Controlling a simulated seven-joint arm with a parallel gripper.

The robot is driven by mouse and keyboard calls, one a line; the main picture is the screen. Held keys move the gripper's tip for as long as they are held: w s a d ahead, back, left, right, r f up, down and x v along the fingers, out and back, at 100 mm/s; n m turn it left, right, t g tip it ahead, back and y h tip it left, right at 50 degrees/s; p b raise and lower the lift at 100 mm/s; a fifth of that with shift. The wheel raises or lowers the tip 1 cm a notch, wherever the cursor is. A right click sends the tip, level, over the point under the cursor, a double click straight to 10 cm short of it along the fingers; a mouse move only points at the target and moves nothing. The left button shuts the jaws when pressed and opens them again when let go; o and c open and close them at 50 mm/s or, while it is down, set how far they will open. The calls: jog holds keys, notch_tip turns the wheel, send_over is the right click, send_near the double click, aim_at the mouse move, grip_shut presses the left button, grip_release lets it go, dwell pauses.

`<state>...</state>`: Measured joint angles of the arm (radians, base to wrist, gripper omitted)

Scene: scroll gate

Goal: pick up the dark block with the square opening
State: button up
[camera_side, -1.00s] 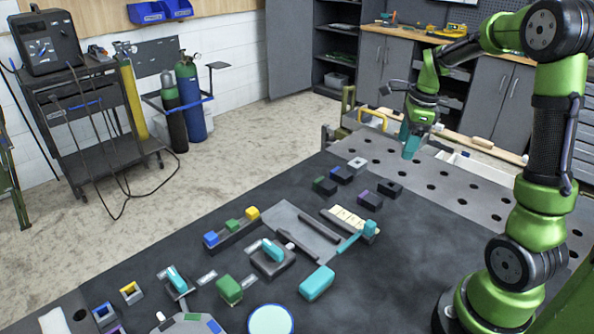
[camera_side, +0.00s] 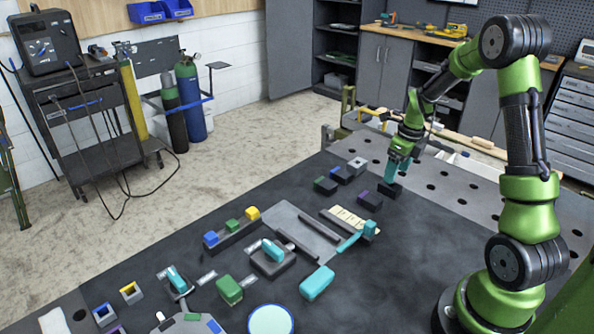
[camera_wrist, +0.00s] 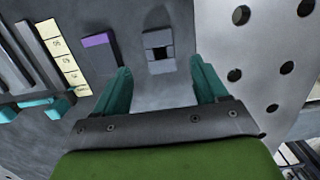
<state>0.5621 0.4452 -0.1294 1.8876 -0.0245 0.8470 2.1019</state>
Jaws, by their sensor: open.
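The dark block with the square opening (camera_side: 389,193) sits on the dark mat near its right edge. In the wrist view this block (camera_wrist: 158,61) lies ahead of and between my teal fingers, its opening facing the camera. My gripper (camera_side: 397,176) is open, its fingers pointing down just above the block; in the side view they hide part of it. The wrist view shows my gripper (camera_wrist: 163,80) with nothing between the fingers.
A purple-marked dark block (camera_side: 370,201) lies close by; it also shows in the wrist view (camera_wrist: 98,50). Green-marked (camera_side: 325,186) and blue-marked (camera_side: 341,176) blocks sit farther left. A perforated metal plate (camera_side: 455,190) lies to the right. A teal-handled gate fixture (camera_side: 312,235) stands nearer the front.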

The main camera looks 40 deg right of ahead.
aim_at(390, 189)
jog(key=shift+w+f, duration=0.25)
jog(key=shift+f, duration=1.25)
jog(key=shift+w+f, duration=0.2)
jog(key=shift+f, duration=1.3)
jog(key=shift+d+r, duration=0.1)
grip_shut()
